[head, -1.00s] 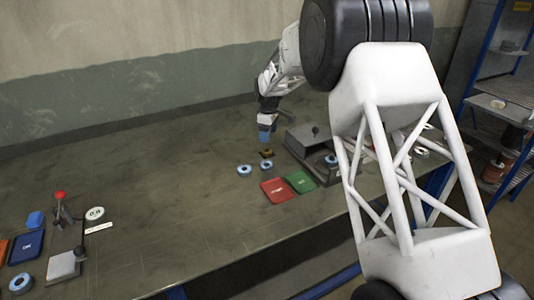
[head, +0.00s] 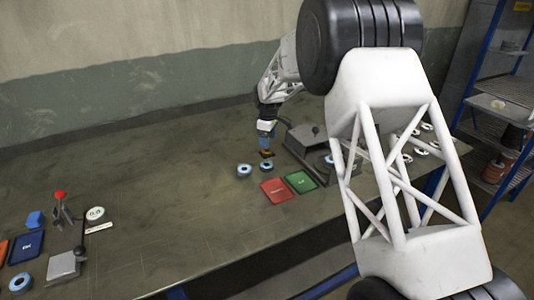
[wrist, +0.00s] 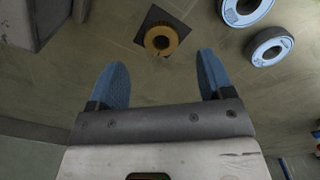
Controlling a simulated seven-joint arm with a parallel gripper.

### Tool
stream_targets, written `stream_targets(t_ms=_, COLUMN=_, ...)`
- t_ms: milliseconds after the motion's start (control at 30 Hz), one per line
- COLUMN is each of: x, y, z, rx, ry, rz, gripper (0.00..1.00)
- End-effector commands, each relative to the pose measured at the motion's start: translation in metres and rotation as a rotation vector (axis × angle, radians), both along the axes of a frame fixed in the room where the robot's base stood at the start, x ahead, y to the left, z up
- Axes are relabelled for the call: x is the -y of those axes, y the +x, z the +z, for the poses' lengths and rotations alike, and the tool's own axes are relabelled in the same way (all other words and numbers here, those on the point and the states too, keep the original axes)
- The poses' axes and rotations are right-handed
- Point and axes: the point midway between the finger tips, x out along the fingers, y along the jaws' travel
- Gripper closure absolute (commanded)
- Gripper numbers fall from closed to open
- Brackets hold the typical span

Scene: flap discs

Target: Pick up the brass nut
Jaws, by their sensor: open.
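The brass nut (wrist: 161,40) is a round, yellow-brown ring that sits on a small dark square plate (wrist: 153,22) in the wrist view. In the head view the nut (head: 267,153) is small, just below the gripper. My gripper (wrist: 158,82) has two blue fingers that are spread wide, with nothing between them. The nut lies ahead of the fingertips and roughly centred between them in the wrist view. In the head view my gripper (head: 264,143) points down close above the nut, and I cannot tell whether it touches.
Two blue-and-white discs lie near the nut, one (wrist: 268,46) to its right and one (wrist: 245,8) farther up. A grey fixture (head: 306,142) stands right of the gripper. Red (head: 275,190) and green (head: 301,182) plates lie in front. The table's left middle is open.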

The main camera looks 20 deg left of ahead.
Motion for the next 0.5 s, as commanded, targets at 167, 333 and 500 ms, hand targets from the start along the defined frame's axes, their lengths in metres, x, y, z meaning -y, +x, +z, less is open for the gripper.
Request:
stream_targets(t_ms=167, x=0.000, y=0.000, z=-0.002, rx=-0.001, ry=0.000, rz=0.000, gripper=0.26)
stream_targets(t_ms=333, x=-0.001, y=-0.001, z=-0.013, rx=-0.001, ry=-0.001, rz=0.000, gripper=0.26)
stream_targets(t_ms=500, x=-0.003, y=-0.001, z=-0.033, rx=-0.002, ry=-0.001, rz=0.000, gripper=0.26)
